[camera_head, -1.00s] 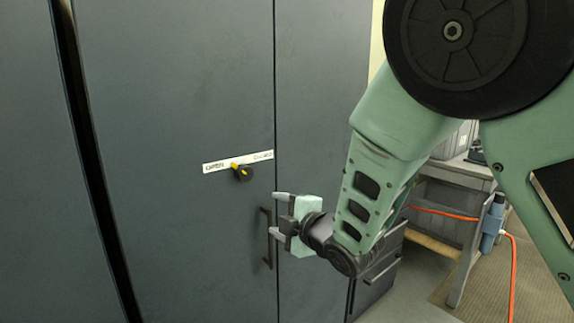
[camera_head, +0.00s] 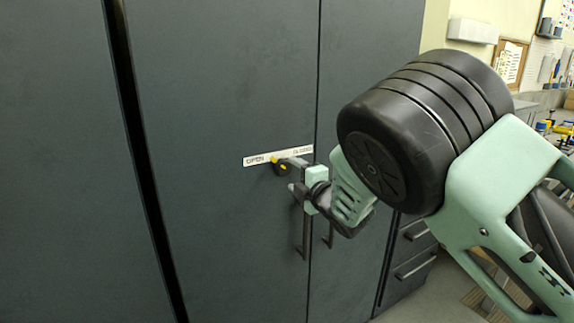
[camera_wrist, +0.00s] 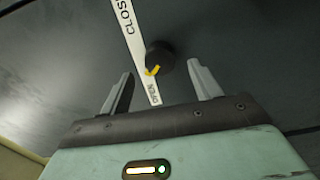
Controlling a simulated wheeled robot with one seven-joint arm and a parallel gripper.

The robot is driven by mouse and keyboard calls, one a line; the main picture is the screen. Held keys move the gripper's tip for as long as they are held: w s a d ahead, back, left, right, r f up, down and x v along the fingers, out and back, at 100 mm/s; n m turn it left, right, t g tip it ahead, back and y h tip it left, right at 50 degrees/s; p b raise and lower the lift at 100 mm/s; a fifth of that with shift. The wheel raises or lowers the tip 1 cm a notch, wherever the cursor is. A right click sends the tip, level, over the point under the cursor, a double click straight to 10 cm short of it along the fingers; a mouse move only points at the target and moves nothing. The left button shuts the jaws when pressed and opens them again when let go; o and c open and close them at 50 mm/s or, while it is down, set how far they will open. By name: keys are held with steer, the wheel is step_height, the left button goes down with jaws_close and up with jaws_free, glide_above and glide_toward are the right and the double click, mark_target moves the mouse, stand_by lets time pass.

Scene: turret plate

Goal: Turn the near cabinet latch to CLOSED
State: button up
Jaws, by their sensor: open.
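The cabinet latch (camera_head: 282,168) is a round black knob with a yellow pointer, on the dark cabinet door. A white label strip (camera_head: 262,158) behind it reads OPEN at the left and CLOSED at the right. The yellow pointer is toward the OPEN end. In the wrist view the latch (camera_wrist: 160,56) lies just beyond and between my fingertips, with the yellow mark on its OPEN side. My gripper (camera_head: 292,176) is open and empty, close to the latch from the right. It also shows in the wrist view (camera_wrist: 160,72). Contact with the latch cannot be told.
Dark vertical door handles (camera_head: 304,232) stand just below my gripper, close to the wrist. Drawers (camera_head: 412,262) are at the lower right, with a cluttered bench (camera_head: 555,130) farther right. The door left of the latch is clear.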

mark_target(286, 169)
steer(key=shift+p+x, duration=0.55)
steer(key=shift+x, duration=1.8)
steer(key=c, duration=1)
